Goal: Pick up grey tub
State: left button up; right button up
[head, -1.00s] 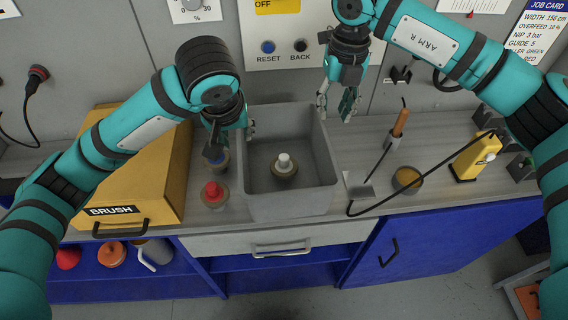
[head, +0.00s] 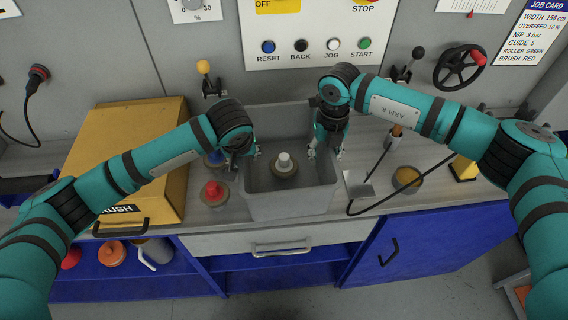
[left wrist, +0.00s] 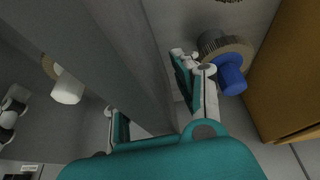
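The grey tub (head: 290,206) stands upright on the bench in the middle of the head view. A white-knobbed round piece (head: 284,165) sits inside it. My left gripper (head: 241,157) is at the tub's left wall. In the left wrist view the tub wall (left wrist: 110,60) runs between its two parted fingers (left wrist: 152,105); it looks open, with one finger on each side. My right gripper (head: 325,152) is at the tub's right wall, fingers apart and pointing down, one inside and one outside. Contact with the wall is unclear.
Red-knobbed (head: 214,192) and blue-knobbed (head: 215,157) pieces stand close left of the tub, beside a yellow box (head: 130,150). The blue knob (left wrist: 231,76) shows near my left finger. A flat plate with a cable (head: 358,184) and a round amber piece (head: 407,178) lie right of the tub.

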jog(key=shift+f, duration=0.1)
pick_arm(q)
grip_shut()
pick_arm(e)
grip_shut()
